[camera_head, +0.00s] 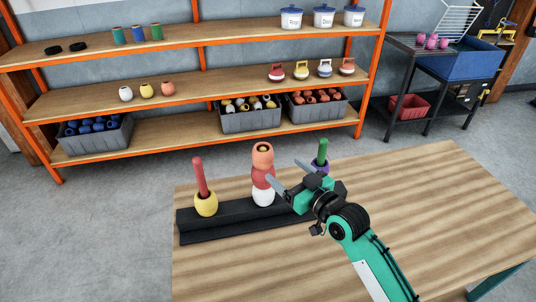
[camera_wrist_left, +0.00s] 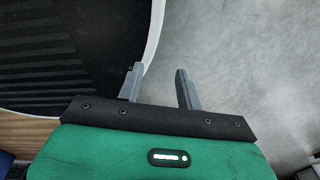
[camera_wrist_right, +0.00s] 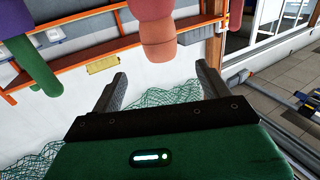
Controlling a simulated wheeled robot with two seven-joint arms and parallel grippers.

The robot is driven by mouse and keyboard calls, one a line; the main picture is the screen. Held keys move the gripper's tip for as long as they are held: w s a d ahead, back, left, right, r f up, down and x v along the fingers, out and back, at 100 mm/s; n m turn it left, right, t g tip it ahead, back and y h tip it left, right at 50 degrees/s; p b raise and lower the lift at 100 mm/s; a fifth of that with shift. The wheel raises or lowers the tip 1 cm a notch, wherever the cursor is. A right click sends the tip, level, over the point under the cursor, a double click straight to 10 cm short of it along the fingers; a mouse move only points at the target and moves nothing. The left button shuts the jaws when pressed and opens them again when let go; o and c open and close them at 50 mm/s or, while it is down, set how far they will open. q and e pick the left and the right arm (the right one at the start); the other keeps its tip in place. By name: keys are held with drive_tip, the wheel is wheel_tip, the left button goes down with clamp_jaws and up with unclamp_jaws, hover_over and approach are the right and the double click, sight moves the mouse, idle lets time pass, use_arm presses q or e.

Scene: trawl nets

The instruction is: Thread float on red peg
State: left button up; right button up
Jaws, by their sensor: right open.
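The red peg (camera_head: 199,177) stands at the left of a black rack (camera_head: 235,222), with a yellow float (camera_head: 206,204) around its base. In the middle is an upright stack: a white float (camera_head: 263,196) at the bottom, a red float (camera_head: 262,177), and an orange float (camera_head: 262,153) on top. A green peg (camera_head: 322,153) with a purple float (camera_head: 321,168) stands at the right, partly hidden by my gripper. My right gripper (camera_head: 288,176) is open beside the stack; its wrist view shows the orange float (camera_wrist_right: 157,45) just beyond empty fingers. My left gripper (camera_wrist_left: 159,75) is open and empty, away from the rack.
The wooden table (camera_head: 430,215) is clear at the right and front. Behind it, a shelf unit (camera_head: 190,95) holds more floats, bins and tubs. A metal cart (camera_head: 430,90) stands at the back right.

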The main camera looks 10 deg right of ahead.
sight(259, 148)
drive_tip(key=p+x, duration=0.1)
drive_tip(key=x, duration=0.4)
drive_tip(key=shift+w+a+r, duration=0.15)
drive_tip(key=shift+w, duration=0.05)
drive_tip(key=p+x, duration=0.1)
drive_tip(key=x, duration=0.5)
drive_tip(key=shift+w, duration=0.15)
drive_tip(key=shift+w+a+f+p, duration=0.2)
drive_tip(key=shift+w+f+p, duration=0.05)
drive_tip(key=shift+w+p, duration=0.1)
drive_tip(key=c, duration=1.1)
use_arm(q)
drive_tip(key=r, duration=0.1)
drive_tip(key=s+r, duration=0.1)
drive_tip(key=d, duration=0.1)
drive_tip(key=shift+s+d+r, duration=0.1)
drive_tip(key=shift+s+r, duration=0.15)
drive_tip(key=shift+r, duration=0.15)
use_arm(e)
drive_tip(key=shift+c, duration=0.2)
use_arm(q)
drive_tip(key=shift+r, duration=0.1)
use_arm(e)
drive_tip(key=shift+r, duration=0.15)
